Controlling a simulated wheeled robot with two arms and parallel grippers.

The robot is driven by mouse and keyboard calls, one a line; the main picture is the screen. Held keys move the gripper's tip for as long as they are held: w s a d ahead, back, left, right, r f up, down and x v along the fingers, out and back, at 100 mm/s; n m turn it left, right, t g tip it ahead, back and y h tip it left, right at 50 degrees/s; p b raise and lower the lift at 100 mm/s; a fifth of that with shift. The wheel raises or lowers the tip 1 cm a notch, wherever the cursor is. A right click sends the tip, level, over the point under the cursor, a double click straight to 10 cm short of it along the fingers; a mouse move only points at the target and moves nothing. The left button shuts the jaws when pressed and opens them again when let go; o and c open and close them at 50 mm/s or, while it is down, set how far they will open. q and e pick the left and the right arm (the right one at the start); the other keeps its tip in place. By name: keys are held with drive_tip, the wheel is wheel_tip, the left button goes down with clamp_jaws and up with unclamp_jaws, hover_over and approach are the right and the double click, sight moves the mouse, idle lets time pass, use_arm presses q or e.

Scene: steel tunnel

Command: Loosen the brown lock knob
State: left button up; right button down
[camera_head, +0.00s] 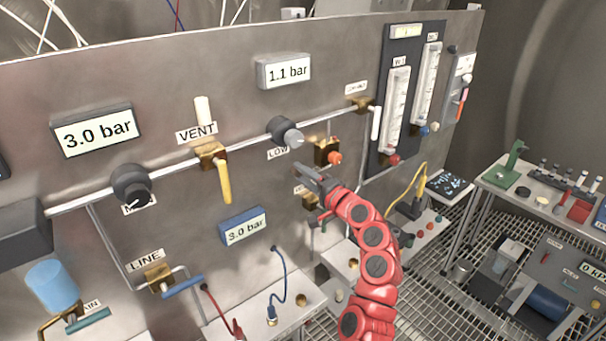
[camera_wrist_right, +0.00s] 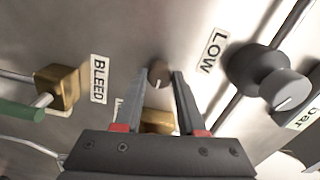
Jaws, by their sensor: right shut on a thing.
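The brown lock knob (camera_wrist_right: 158,75) is a small round knob on the steel panel. In the right wrist view it sits between the fingertips of my right gripper (camera_wrist_right: 159,78), which is shut on it. In the head view my right gripper (camera_head: 308,175) is at the panel below the LOW label, at the end of the red arm. I cannot make out the brown knob in the head view. My left gripper is not in view.
A grey LOW knob (camera_wrist_right: 285,88) is right of the gripper in the wrist view. A brass BLEED valve (camera_wrist_right: 57,85) with a green handle is at left. An orange knob (camera_head: 335,157) is close by; a yellow VENT lever (camera_head: 225,183) is farther left.

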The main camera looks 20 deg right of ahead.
drive_tip(key=shift+d, duration=0.1)
idle(0.3)
drive_tip(key=c, duration=0.5)
unclamp_jaws()
drive_tip(key=b+v, duration=0.6)
drive_tip(key=v, duration=1.1)
drive_tip(key=shift+s, duration=0.2)
